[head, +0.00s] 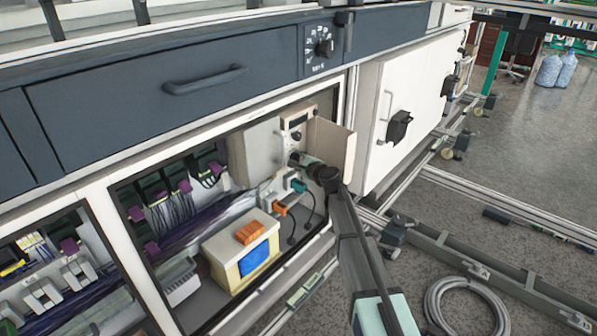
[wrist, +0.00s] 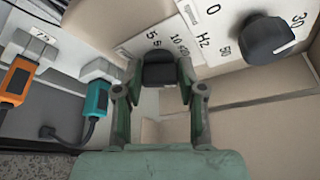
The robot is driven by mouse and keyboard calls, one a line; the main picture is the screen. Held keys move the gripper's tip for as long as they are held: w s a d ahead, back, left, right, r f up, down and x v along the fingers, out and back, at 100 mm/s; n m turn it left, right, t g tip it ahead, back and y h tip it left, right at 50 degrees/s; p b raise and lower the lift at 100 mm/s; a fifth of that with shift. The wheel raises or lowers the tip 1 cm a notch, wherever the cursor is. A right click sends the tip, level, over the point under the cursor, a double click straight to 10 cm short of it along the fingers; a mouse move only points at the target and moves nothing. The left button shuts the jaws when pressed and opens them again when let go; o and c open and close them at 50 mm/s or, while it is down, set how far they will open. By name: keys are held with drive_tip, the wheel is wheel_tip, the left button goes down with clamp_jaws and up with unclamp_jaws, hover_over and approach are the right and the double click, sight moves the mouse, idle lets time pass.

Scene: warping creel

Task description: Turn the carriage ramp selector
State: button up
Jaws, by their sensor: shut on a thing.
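The ramp selector (wrist: 159,74) is a small black knob on a beige panel in the wrist view. Labels reading 5 s, 10 s and what looks like 20 stand around its upper side. My gripper (wrist: 161,84) is shut on this knob, with one green finger on each side. In the head view my gripper (head: 309,163) reaches into the open cabinet to the front of the control box, and it largely hides the selector there. The knob's pointer mark cannot be made out.
A larger black Hz knob (wrist: 266,40) sits right of the selector. An orange plug (wrist: 17,80) and a teal plug (wrist: 97,98) with cables are at left. The box's open beige door (head: 333,146) stands close to my gripper's right. A yellowish box (head: 225,262) stands lower left.

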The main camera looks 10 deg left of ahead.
drive_tip(key=shift+n+t+b, duration=0.4)
drive_tip(key=shift+n+b, duration=0.2)
drive_tip(key=shift+b, duration=0.85)
drive_tip(key=o, duration=1.1)
drive_tip(key=shift+f, duration=0.1)
drive_tip(key=shift+o, duration=0.2)
drive_tip(key=shift+s, duration=0.1)
drive_tip(key=v, duration=1.1)
drive_tip(key=shift+s+d, duration=0.3)
